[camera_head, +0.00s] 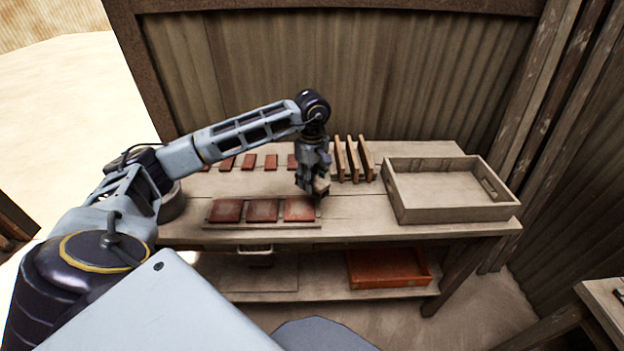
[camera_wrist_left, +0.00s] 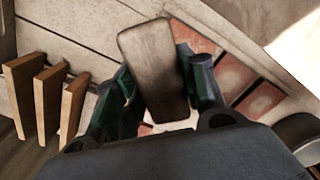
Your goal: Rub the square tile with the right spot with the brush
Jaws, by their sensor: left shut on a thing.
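My left gripper (camera_head: 312,186) is shut on a brownish block, which looks like the brush (camera_wrist_left: 153,70), in the left wrist view. In the head view the gripper hangs just above the right end of the front row of square tiles. That row has a left tile (camera_head: 226,211), a middle tile (camera_head: 263,211) and a right tile (camera_head: 299,209), all reddish, on a flat board (camera_head: 262,224). I cannot make out spots on them at this size. The held block hides part of the tiles in the wrist view. My right gripper is not in view.
Several small red tiles (camera_head: 249,161) lie in a back row. Upright wooden slats (camera_head: 353,159) stand right of my gripper. An empty wooden tray (camera_head: 450,215) fills the table's right end. An orange crate (camera_head: 388,269) sits on the lower shelf. A round dark container (camera_head: 172,203) stands at the left.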

